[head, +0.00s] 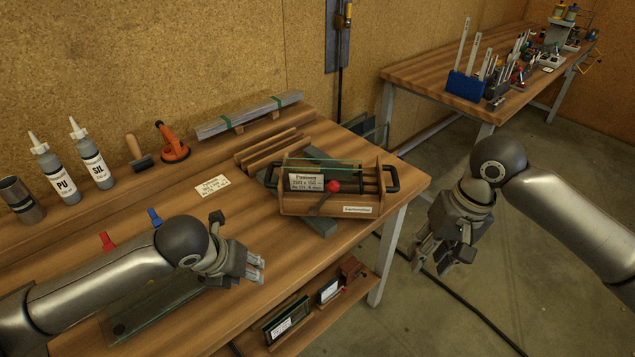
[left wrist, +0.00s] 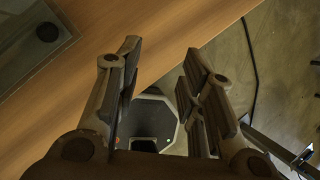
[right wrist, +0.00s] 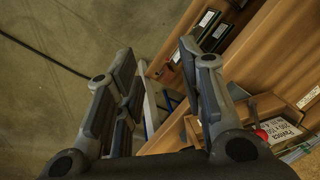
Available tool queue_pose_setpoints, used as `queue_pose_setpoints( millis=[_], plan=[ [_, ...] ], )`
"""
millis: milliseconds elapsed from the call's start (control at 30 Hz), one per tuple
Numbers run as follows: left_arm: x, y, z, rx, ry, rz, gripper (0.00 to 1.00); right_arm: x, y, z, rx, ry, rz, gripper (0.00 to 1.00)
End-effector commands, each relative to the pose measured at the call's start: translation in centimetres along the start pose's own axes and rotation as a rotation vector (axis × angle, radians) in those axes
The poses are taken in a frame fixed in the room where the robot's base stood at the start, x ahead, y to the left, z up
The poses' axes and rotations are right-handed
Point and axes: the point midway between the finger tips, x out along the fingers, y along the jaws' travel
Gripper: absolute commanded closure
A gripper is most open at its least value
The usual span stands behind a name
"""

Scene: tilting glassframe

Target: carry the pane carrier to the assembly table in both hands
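The pane carrier (head: 305,206) is a wooden box with a black handle at each end, a white label, glass panes and a red knob. It stands on the near wooden bench (head: 235,235), partly over a dark grey slab. Its label (right wrist: 281,130) shows at the lower right of the right wrist view. My left gripper (head: 254,268) is open and empty over the bench's front edge, left of and nearer than the carrier. My right gripper (head: 440,258) is open and empty, off the bench's right end, over the floor. Neither touches the carrier. A second wooden table (head: 425,75) stands at the back right.
Bottles (head: 92,165), a suction lifter (head: 172,143), wooden strips (head: 270,148) and a bundle of grey profiles (head: 248,113) stand or lie on the bench. Tools and a blue holder (head: 465,86) crowd the second table. A black cable (head: 465,300) crosses the otherwise open floor.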

Motion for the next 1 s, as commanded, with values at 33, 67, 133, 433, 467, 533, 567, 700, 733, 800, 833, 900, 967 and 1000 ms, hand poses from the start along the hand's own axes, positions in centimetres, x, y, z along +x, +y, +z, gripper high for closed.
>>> queue_pose_setpoints(
  millis=[33,67,133,433,467,533,567,700,733,800,833,900,967,1000],
  plan=[
    [0.0,0.0,0.0,0.0,0.0,0.0,0.64,-1.1,0.0,-0.1,0.0,0.005,-0.001,0.64],
    [0.0,0.0,0.0,0.0,0.0,0.0,0.64,-1.7,0.0,0.0,0.0,0.004,0.0,0.64],
    [0.0,0.0,0.0,0.0,0.0,0.0,0.64,-2.8,0.0,0.0,0.0,0.004,0.0,0.64],
    [0.0,0.0,0.0,0.0,0.0,0.0,0.64,-4.7,0.0,0.2,0.0,0.002,0.001,0.64],
    [0.0,0.0,0.0,0.0,0.0,0.0,0.64,-4.7,0.0,0.2,0.0,0.002,0.001,0.64],
    [0.0,0.0,0.0,0.0,0.0,0.0,0.64,-4.7,0.0,0.2,0.0,0.001,0.001,0.64],
    [0.0,0.0,0.0,0.0,0.0,0.0,0.64,-4.7,0.0,0.2,0.0,0.001,0.001,0.64],
    [0.0,0.0,0.0,0.0,0.0,0.0,0.64,-4.7,0.0,0.2,0.0,0.001,0.001,0.64],
    [0.0,0.0,0.0,0.0,0.0,0.0,0.64,-4.7,0.0,0.2,0.0,0.001,0.0,0.64],
    [0.0,0.0,0.0,0.0,0.0,-0.001,0.64,-4.7,-0.1,0.2,0.0,0.001,0.0,0.64],
    [0.0,-0.1,-0.1,0.0,0.001,-0.004,0.64,-4.6,-0.1,0.2,-0.001,0.001,0.0,0.64],
    [0.1,-1.0,-0.4,0.003,0.009,-0.037,0.64,-4.3,-0.2,0.3,-0.01,0.001,-0.002,0.64],
    [0.1,-2.6,-1.0,0.008,0.022,-0.102,0.64,-3.6,-0.5,0.4,-0.026,0.003,-0.006,0.64],
    [0.1,-4.2,-1.6,0.009,0.035,-0.167,0.64,-3.0,-0.8,0.6,-0.043,0.006,-0.009,0.64]
  ],
)
